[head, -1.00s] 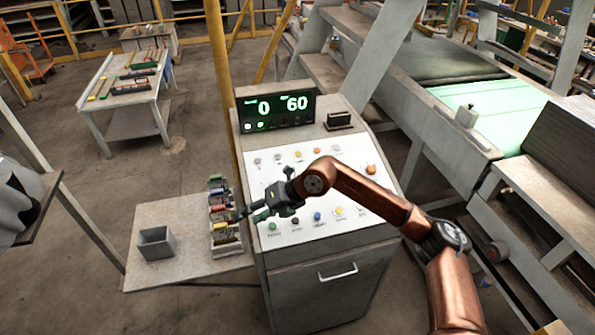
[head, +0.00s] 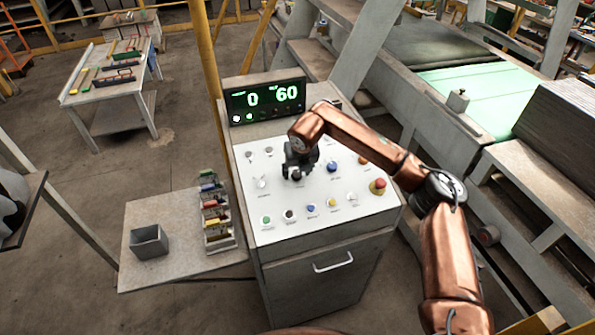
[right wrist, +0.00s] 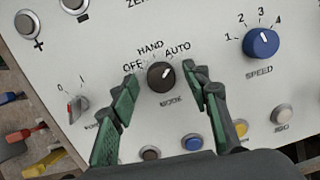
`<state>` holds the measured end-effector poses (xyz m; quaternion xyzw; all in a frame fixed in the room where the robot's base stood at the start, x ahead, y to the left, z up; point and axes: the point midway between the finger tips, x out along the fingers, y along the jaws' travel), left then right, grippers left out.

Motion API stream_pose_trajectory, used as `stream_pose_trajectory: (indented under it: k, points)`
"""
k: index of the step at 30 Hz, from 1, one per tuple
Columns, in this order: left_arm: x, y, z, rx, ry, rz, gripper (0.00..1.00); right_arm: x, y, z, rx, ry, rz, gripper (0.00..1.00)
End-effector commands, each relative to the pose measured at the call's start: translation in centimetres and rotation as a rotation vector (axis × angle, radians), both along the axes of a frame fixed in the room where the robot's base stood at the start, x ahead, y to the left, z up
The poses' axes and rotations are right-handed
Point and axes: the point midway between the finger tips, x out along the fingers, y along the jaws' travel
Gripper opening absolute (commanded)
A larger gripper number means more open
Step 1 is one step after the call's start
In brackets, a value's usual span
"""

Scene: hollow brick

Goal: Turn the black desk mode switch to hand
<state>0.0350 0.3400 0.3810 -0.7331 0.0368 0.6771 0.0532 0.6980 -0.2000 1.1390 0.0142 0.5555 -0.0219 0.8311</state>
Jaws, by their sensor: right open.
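The black mode switch (right wrist: 161,77) is a round knob on the white sloped panel, with OFF, HAND and AUTO printed around it in the right wrist view. Its white mark points up and right, toward AUTO. My right gripper (right wrist: 165,80) is open, with one green-padded finger on each side of the knob. A gap shows between the knob and each finger. In the head view my right gripper (head: 300,162) is over the middle of the panel and hides most of the knob. My left gripper is not in view.
A row of buttons lies below. The red emergency button (head: 378,186) is at the panel's right. A display (head: 265,101) stands behind the panel.

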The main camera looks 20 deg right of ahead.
Motion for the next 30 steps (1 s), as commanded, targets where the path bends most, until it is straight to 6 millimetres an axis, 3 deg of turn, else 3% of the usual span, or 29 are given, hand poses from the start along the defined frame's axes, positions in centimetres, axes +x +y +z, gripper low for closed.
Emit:
stream_pose_trajectory:
  k: [10,27,30]
  points:
    - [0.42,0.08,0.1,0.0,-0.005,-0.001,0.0,0.13,-0.17,-0.47,0.001,0.0,-0.002,0.43]
    - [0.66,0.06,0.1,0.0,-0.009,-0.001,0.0,0.1,-0.22,-0.45,0.001,0.0,-0.003,0.04]
    - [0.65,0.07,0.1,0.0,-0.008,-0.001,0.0,0.1,-0.22,-0.45,0.001,0.0,-0.002,0.02]
